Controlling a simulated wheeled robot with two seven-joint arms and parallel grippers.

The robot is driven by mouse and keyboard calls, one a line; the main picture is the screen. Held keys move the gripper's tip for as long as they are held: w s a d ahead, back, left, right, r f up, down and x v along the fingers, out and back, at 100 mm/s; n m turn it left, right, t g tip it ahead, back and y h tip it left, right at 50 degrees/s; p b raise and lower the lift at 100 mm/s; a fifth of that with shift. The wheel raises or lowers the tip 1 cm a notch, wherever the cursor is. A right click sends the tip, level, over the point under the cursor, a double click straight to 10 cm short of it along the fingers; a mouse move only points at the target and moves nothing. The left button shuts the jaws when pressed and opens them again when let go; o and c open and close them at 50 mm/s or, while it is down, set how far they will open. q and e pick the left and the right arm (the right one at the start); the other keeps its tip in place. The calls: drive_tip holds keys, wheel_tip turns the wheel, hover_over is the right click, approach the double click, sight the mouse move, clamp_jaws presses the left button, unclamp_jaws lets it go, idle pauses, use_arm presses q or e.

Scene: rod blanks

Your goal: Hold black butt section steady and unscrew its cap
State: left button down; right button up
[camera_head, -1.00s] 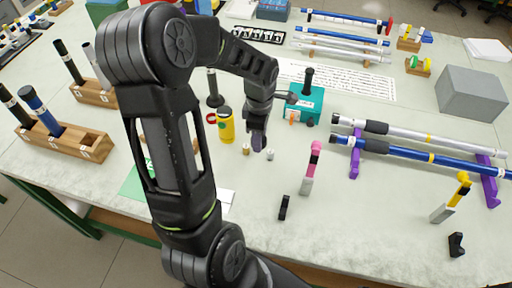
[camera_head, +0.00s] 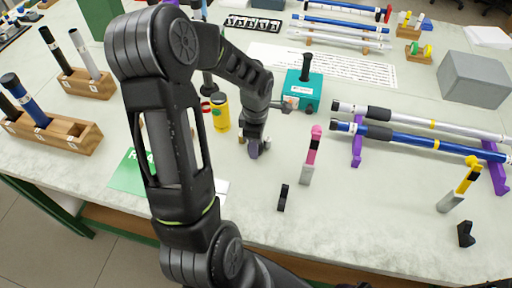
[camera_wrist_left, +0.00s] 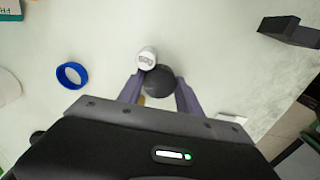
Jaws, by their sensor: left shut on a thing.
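My left gripper (camera_head: 253,151) points down close over the table at mid-picture, next to small caps. In the left wrist view its two purple fingers (camera_wrist_left: 160,88) are shut on a dark round piece (camera_wrist_left: 160,82). I cannot tell from its end whether this is the cap; in the head view the fingers hide it. A white cap (camera_wrist_left: 147,58) with print on top sits right beside it. A black upright piece (camera_head: 306,68) stands in a teal block (camera_head: 303,91) behind the gripper. Other black sections (camera_head: 50,42) stand in wooden racks at the left. My right gripper is not in view.
A yellow cylinder (camera_head: 221,113) stands just left of the gripper. Rods (camera_head: 410,145) lie on purple supports farther right.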

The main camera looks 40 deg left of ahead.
use_arm(q)
drive_tip(key=shift+f, duration=0.1)
drive_tip(key=shift+f, duration=0.1)
drive_tip(key=shift+f, duration=0.2)
drive_tip(key=c, duration=0.8)
unclamp_jaws()
drive_tip(key=shift+r, duration=0.15)
drive_tip(key=shift+r+p, duration=0.3)
drive_tip(key=shift+r, duration=0.1)
wheel_tip(320, 180, up, 12)
drive_tip(key=p, duration=0.7)
drive_tip(key=shift+f, duration=0.2)
drive_tip(key=shift+f, duration=0.1)
